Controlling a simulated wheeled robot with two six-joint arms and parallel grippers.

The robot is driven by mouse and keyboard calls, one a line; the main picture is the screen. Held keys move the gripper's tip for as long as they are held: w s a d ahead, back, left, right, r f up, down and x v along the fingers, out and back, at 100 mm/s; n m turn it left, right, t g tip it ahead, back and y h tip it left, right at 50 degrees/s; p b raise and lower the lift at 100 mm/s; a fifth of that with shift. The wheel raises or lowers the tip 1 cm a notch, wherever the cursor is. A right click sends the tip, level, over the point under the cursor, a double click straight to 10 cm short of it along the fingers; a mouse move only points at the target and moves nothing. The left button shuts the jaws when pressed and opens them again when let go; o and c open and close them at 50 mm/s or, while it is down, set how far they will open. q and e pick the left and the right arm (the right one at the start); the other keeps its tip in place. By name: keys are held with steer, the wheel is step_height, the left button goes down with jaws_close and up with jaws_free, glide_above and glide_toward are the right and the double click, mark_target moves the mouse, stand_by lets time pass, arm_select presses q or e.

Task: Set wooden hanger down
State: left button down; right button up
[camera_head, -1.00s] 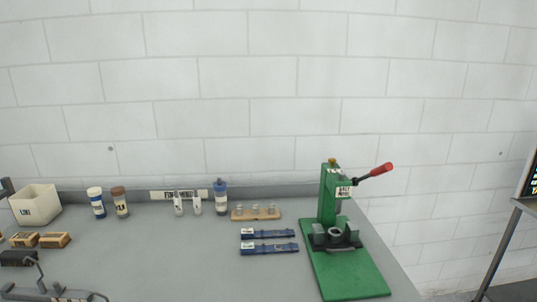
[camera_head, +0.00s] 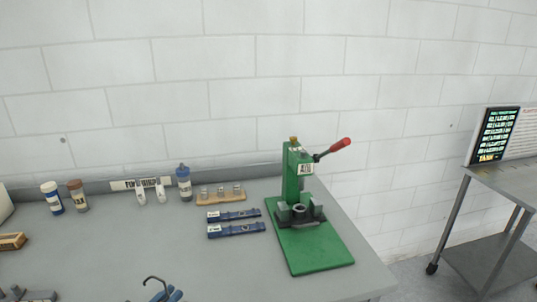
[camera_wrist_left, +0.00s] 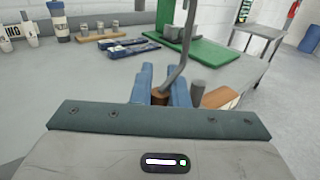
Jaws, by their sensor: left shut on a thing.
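My left gripper (camera_head: 170,296) shows at the bottom edge of the head view, only its blue fingertips in sight. It is shut on the wooden hanger, whose grey metal hook (camera_head: 155,280) rises beside the fingers. In the left wrist view the blue fingers (camera_wrist_left: 167,88) close around the hanger's wooden neck (camera_wrist_left: 160,97), and the hook stands up out of it. A brown wooden arm of the hanger (camera_wrist_left: 222,97) shows to the right. The rest of the hanger is hidden behind the gripper. My right gripper is not in view.
The grey table (camera_head: 110,250) holds a green press with a red handle (camera_head: 310,262), two blue strips (camera_head: 236,229), a wooden vial rack (camera_head: 220,198) and several bottles along the back. A grey cart (camera_head: 505,182) with a screen stands at the right. The table's front middle is clear.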

arm_select(q)
steer(key=shift+d+f+n+t+y, duration=0.1)
steer(key=shift+d+n+t+y, duration=0.35)
steer(key=shift+d, duration=0.65)
steer(key=s+n+y, duration=0.1)
steer(key=y, duration=0.1)
steer(key=s+f+n+y, duration=0.1)
steer(key=n+y, duration=0.1)
steer(key=y, duration=0.1)
steer(key=s+f+n+t+y, duration=0.1)
steer(key=s+y, duration=0.1)
steer(key=shift+s+a+f+n, duration=0.1)
steer(key=shift+f+n, duration=0.15)
